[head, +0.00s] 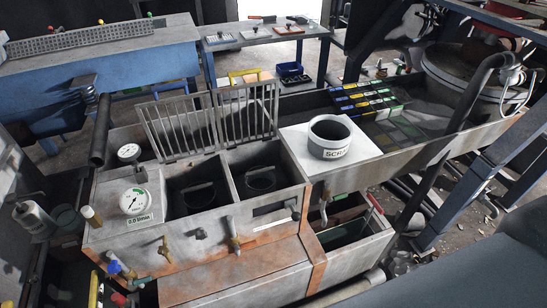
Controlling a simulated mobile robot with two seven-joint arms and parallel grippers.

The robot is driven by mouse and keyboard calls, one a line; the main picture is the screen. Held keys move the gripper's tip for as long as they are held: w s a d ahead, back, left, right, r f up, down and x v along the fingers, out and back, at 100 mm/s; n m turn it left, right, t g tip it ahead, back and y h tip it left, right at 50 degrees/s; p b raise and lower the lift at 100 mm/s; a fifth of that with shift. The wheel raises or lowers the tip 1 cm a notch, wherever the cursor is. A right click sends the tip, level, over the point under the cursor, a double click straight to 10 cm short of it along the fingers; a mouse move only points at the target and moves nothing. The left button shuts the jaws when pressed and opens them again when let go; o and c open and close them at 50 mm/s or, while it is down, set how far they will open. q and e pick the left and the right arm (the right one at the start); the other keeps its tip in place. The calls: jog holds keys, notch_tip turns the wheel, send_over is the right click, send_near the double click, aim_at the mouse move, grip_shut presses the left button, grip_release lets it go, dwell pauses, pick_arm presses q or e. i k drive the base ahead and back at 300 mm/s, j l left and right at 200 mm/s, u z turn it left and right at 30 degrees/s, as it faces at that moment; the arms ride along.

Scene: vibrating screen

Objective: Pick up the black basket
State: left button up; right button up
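No single thing stands out clearly as the black basket. Two dark open compartments sit side by side in the grey tank unit (300,169). The left one holds a dark shape with a thin curved bar (200,193), and the right one holds a dark round shape (261,180). Their depth and form are lost in shadow. A small dark blue and black basket-like tray (292,74) sits under the small table at the back. Neither of my grippers shows in the head view.
Two upright wire racks (178,127) stand behind the compartments. Gauges, valves and taps line the unit's front left. A blue bench (125,75) stands behind. A dark curved pipe (452,130) crosses the right side.

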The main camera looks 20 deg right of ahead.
aim_at(199, 197)
jog(key=k+l, duration=0.1)
jog(key=l, duration=0.7)
jog(key=k+l, duration=0.15)
jog(key=l, duration=0.3)
